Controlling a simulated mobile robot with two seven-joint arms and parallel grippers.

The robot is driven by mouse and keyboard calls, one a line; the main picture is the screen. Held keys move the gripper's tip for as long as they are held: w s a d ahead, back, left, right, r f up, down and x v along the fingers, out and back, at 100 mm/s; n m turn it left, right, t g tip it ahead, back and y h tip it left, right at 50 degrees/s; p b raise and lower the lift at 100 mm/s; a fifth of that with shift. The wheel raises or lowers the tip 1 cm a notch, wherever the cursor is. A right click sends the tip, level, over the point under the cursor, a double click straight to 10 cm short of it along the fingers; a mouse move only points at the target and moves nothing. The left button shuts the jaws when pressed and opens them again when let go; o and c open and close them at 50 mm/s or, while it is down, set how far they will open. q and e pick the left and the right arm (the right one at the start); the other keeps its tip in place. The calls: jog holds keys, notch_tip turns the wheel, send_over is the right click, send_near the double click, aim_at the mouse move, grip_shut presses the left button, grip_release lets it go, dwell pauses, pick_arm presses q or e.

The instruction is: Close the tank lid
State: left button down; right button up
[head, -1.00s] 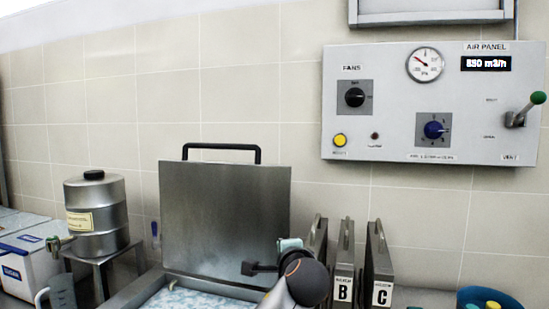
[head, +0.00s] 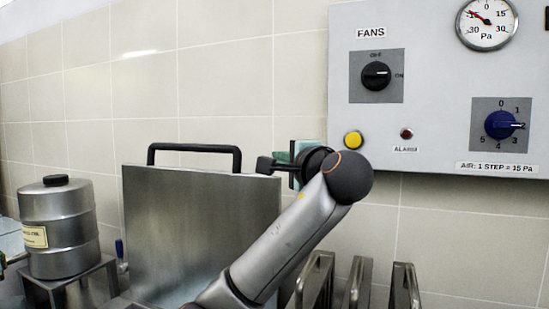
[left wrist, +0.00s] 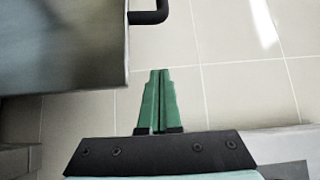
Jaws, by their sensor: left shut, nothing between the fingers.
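The tank lid (head: 200,235) is a square steel plate standing upright, open, against the tiled wall. Its black bar handle (head: 195,148) is on the top edge. My left gripper (head: 283,157) is by the lid's upper right corner, and my arm crosses in front of the lid's lower right part. In the left wrist view, the green fingers (left wrist: 158,100) are together and empty. They are beside the lid (left wrist: 60,50), with the handle (left wrist: 150,16) beyond them at the top. The tank opening is out of view. My right gripper is not in view.
A grey air panel (head: 435,95) with knobs and a gauge hangs on the wall to the right. Several upright plates with handles (head: 357,283) stand right of the lid. A steel canister (head: 58,230) stands on a stand at the left.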

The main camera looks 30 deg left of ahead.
pick_arm(q)
jog(key=w+a, duration=0.1)
jog(key=a, duration=0.7)
jog(key=shift+w+p, duration=0.3)
jog(key=shift+p, duration=0.15)
jog(key=shift+f, duration=0.1)
